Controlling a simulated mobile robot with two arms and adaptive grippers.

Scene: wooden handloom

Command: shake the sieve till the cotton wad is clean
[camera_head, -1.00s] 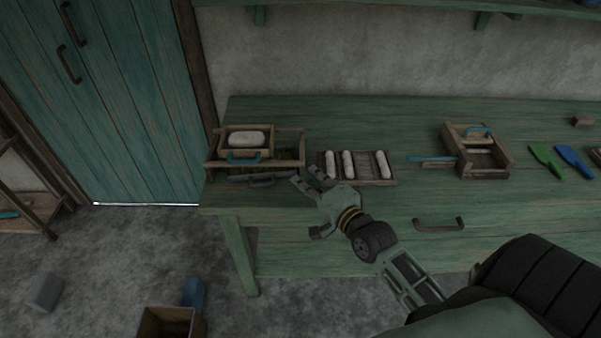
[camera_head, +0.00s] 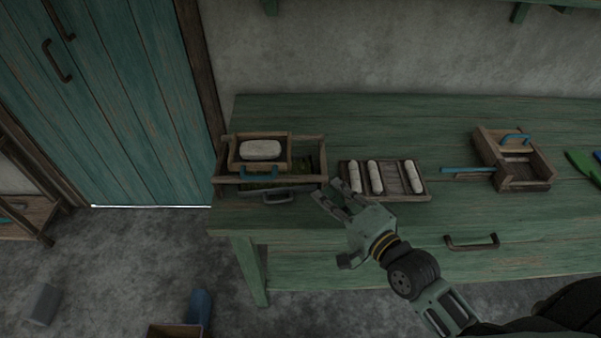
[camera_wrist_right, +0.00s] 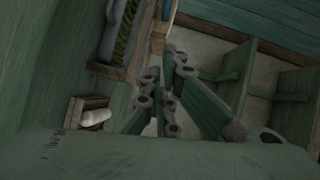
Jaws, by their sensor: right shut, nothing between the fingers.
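The sieve is a small wooden box (camera_head: 234,156) with a blue handle (camera_head: 259,175) at its front. It sits on the left part of a larger wooden frame (camera_head: 311,139) at the left end of the table. A pale oblong cotton wad (camera_head: 261,150) lies inside the sieve; I cannot tell how clean it is. My right gripper (camera_head: 326,194) is shut and empty, just right of the frame's front corner, apart from the sieve. Its fingers also show in the right wrist view (camera_wrist_right: 166,85). My left gripper is not in view.
A tray (camera_head: 400,197) with white rolls stands close right of my right gripper. Farther right are a wooden box (camera_head: 540,170) with a blue handle and a blue rod (camera_head: 467,170). A dark handle (camera_head: 275,193) lies along the frame's front. The table behind is clear.

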